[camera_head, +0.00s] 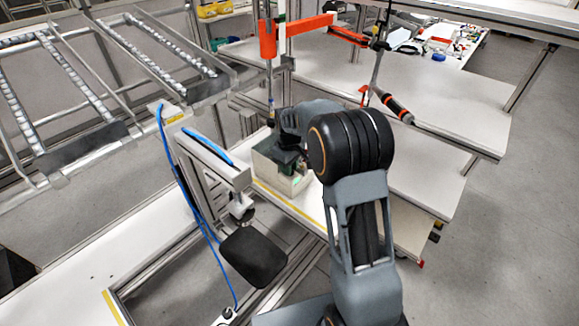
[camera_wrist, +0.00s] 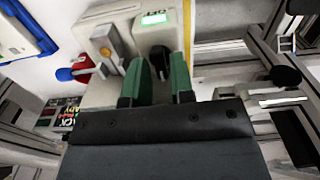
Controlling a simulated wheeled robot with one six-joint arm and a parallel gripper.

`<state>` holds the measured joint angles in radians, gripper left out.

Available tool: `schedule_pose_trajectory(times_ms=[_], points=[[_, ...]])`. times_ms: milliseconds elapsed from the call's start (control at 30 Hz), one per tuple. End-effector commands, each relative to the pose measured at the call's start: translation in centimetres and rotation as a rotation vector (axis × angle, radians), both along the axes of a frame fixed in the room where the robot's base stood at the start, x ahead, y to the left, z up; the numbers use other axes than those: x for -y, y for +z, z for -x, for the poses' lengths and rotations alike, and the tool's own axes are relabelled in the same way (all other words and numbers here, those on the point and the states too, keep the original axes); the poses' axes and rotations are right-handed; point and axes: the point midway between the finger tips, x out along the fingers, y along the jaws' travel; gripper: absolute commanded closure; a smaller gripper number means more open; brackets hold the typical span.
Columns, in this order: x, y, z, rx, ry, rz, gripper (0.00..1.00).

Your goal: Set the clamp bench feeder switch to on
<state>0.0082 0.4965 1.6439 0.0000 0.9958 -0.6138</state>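A beige control box (camera_head: 276,178) stands on the bench, partly hidden by my arm in the head view. The wrist view shows its face (camera_wrist: 97,97) with a lit green display (camera_wrist: 154,18), a black rotary knob (camera_wrist: 161,62) and a metal lever with an orange-yellow part (camera_wrist: 116,45). No label shows which is the feeder switch. My gripper (camera_wrist: 160,72) has its two green fingers apart, with the black knob between or just beyond their tips. I cannot tell whether they touch it. The lever stands just left of the left finger.
A red knob (camera_wrist: 84,68) sticks out at the box's left side. A dark pad on a post (camera_head: 253,256) and an aluminium frame with a blue hose (camera_head: 207,149) stand left of my arm. White shelves (camera_head: 440,179) lie to the right.

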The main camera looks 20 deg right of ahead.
Motion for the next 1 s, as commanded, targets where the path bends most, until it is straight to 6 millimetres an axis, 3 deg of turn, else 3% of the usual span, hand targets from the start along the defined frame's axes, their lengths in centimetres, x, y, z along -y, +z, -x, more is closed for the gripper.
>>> schedule_pose_trajectory(times_ms=[267,700,1000], points=[[0.0,1.1,0.0,0.0,-0.001,0.0,0.78],[0.0,9.6,0.0,0.002,0.0,0.0,0.78],[0.0,13.2,0.0,0.001,0.0,0.0,0.78]])
